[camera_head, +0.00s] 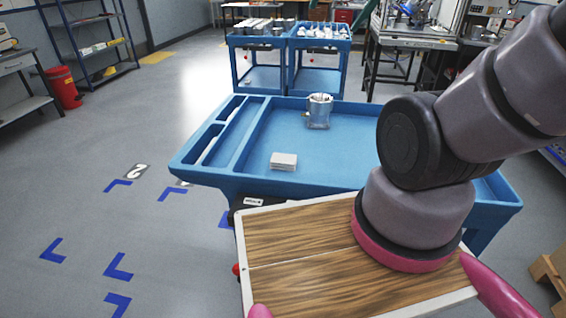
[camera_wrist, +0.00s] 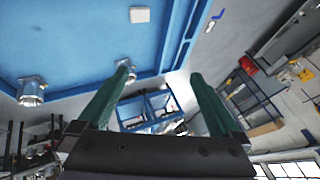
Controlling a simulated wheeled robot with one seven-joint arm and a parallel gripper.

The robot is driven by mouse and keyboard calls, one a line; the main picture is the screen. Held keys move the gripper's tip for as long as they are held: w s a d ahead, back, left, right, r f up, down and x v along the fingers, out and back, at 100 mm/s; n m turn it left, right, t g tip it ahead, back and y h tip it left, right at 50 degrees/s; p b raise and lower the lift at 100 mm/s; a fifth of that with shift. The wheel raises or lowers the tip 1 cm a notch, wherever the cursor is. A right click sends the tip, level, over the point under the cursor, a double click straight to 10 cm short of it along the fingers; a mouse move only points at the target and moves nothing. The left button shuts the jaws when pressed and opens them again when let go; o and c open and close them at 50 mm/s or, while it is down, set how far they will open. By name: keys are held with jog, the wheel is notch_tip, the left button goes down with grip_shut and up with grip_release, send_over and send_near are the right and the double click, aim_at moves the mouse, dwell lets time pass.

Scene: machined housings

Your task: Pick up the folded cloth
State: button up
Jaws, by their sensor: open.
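The folded cloth looks like a small, flat, pale grey-white stack (camera_head: 284,161). It lies on the floor of the blue cart's tray (camera_head: 225,175), near the front left of the main compartment. It also shows in the upside-down wrist view (camera_wrist: 140,15) as a white square near the top edge. My gripper (camera_wrist: 160,72) has two green fingers spread wide, with nothing between them. The cloth is beyond the fingertips and apart from them. In the head view I cannot make out the fingers.
A metal housing (camera_head: 319,111) stands at the tray's back, behind the cloth. Another metal housing (camera_wrist: 31,91) shows in the wrist view; my arm seems to cover it in the head view. Narrow compartments line the tray's left side. Two loaded blue carts (camera_head: 290,42) stand behind.

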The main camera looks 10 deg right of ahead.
jog(key=w+a+f+m+g+y, duration=0.15)
jog(key=w+f+m, duration=0.4)
jog(key=w, duration=0.55)
jog(key=m+g, duration=0.3)
jog(key=m, duration=0.9)
send_over(285, 159)
jog(key=s+d, duration=0.1)
jog(key=d, duration=0.1)
notch_tip(285, 159, down, 40)
jog(key=shift+f, duration=0.1)
jog(key=shift+x, duration=2.9)
jog(key=shift+w+d+f, duration=0.1)
jog(key=shift+f, duration=0.2)
